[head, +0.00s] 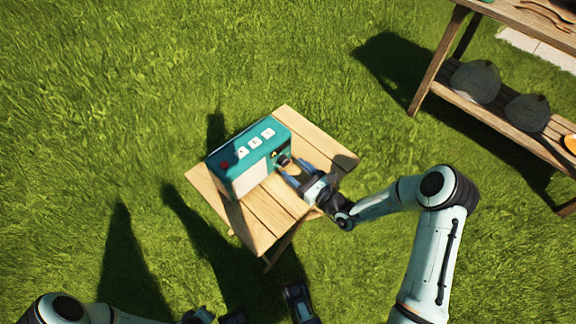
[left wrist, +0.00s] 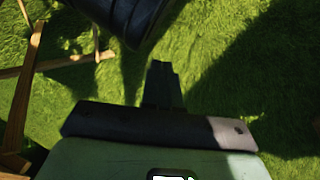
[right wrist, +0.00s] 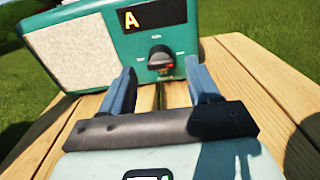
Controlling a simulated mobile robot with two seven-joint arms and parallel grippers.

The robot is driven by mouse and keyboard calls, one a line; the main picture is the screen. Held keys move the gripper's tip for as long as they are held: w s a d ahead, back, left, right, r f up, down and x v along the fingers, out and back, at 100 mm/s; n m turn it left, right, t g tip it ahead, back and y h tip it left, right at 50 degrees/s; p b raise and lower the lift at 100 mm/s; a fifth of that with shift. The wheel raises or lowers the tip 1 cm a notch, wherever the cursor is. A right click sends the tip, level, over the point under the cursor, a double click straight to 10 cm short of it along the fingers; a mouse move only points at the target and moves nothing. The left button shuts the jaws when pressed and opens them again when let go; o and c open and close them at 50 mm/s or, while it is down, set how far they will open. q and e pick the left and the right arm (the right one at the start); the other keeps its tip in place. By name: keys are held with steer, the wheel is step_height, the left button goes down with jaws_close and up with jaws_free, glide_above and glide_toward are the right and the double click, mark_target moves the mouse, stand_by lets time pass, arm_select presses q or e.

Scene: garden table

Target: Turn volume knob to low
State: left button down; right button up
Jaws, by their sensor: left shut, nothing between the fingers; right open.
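A teal radio (head: 228,181) with a pale speaker panel stands on a small wooden table. Its dark round volume knob (right wrist: 160,56) is on the front face, below a yellow letter A, with small white markings around it; it also shows in the head view (head: 284,160). My right gripper (right wrist: 163,78) is open, its two blue fingers pointing at the radio front, one on each side of the knob's line and short of it, with nothing between them. My left gripper (left wrist: 162,68) is shut and empty, over grass, away from the radio.
The slatted wooden table (head: 262,232) has bare planks in front of the radio. A larger wooden shelf table (head: 437,68) stands at upper right with dark rounded objects (head: 475,82) on its lower shelf. Open grass surrounds both.

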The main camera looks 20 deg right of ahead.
mark_target(287, 164)
steer(key=shift+b+x, duration=0.35)
steer(key=shift+x, duration=1.4)
arm_select(q)
steer(key=shift+s+a+f+g, duration=0.15)
steer(key=shift+s+f+g, duration=0.25)
steer(key=shift+s+f, duration=0.7)
steer(key=shift+s+r, duration=0.1)
steer(key=shift+r, duration=0.05)
arm_select(e)
steer(key=c, duration=1)
steer(key=shift+m+p, duration=0.7)
steer(key=shift+p, duration=0.25)
arm_select(q)
steer(key=shift+t, duration=0.6)
steer(key=w+r, duration=0.3)
steer(key=shift+w+d+r, duration=0.15)
steer(key=shift+d, duration=0.15)
